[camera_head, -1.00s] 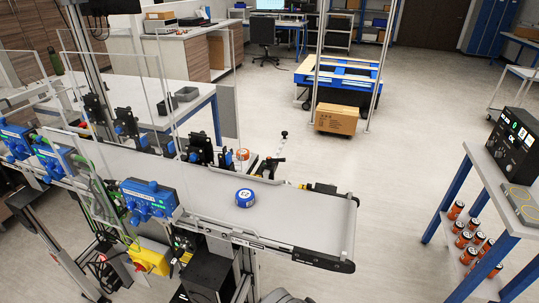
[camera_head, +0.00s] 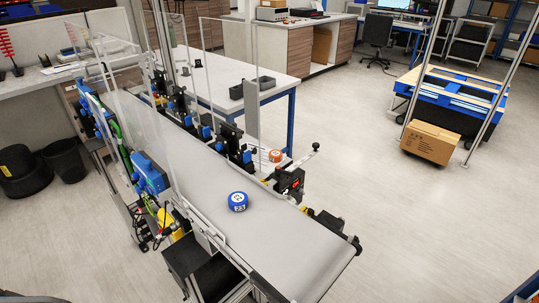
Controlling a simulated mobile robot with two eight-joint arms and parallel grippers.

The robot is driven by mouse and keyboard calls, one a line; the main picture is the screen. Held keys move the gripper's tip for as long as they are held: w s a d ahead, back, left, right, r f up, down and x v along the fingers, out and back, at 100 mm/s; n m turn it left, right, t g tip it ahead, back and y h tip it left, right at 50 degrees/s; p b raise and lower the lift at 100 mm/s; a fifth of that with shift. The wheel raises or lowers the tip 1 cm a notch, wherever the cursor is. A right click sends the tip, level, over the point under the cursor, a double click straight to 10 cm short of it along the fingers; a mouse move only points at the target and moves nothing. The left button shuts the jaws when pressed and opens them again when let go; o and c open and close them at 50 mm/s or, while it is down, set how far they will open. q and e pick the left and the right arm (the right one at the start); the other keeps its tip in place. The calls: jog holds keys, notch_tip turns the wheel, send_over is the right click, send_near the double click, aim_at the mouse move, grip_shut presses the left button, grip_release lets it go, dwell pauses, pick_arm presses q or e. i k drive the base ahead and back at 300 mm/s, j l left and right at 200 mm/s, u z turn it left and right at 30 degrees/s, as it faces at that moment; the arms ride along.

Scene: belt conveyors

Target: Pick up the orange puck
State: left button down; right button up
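An orange puck (camera_head: 276,156) with a white top sits just past the far side of the belt, by the black devices mounted along its edge. What it rests on is partly hidden. A blue puck (camera_head: 238,201) with white markings lies on the grey conveyor belt (camera_head: 290,247), near its middle. Neither of my grippers shows in the view.
A white table (camera_head: 262,76) with grey bins (camera_head: 252,87) stands behind the conveyor. A cardboard box (camera_head: 431,142) lies on the floor at the right, by a blue cart (camera_head: 455,98). Black bins (camera_head: 64,160) stand at the left. The floor right of the belt is clear.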

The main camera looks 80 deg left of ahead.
aim_at(275, 156)
jog(key=i+j+u, duration=0.15)
jog(key=i+u, duration=0.55)
jog(key=i+l+u, duration=0.1)
jog(key=i+u, duration=0.5)
jog(key=i, duration=0.5)
jog(key=i+l+u, duration=0.2)
jog(key=i, duration=0.5)
jog(key=u, duration=1.8)
jog(key=j+u, duration=0.15)
jog(key=u, duration=0.3)
jog(key=i+u, duration=0.15)
jog(key=u, duration=0.35)
jog(key=i+j+u, duration=0.1)
jog(key=u, duration=0.35)
jog(key=i+u, duration=0.15)
jog(key=u, duration=0.35)
